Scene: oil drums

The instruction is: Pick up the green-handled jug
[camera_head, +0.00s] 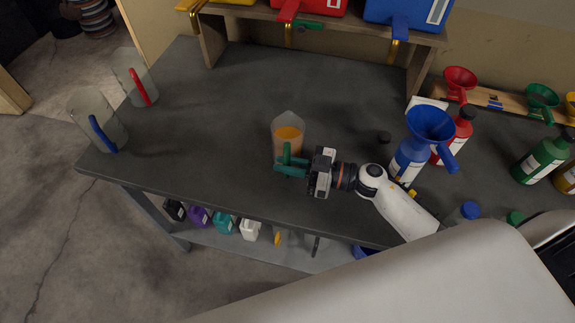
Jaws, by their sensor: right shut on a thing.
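The green-handled jug (288,124) is clear and stands upright near the middle of the dark table, with orange liquid inside. Its green handle (287,153) faces the front of the table. My right gripper (300,168) comes in from the right and is shut on the green handle. The gripper body hides part of the handle. I cannot tell whether the jug's base touches the table. My left gripper is not in view.
A red-handled jug (137,80) and a blue-handled jug (97,119) stand at the table's left end. A blue funnel (430,124) sits on a bottle right of my gripper. A shelf (330,27) with coloured drums stands behind. The table's middle left is clear.

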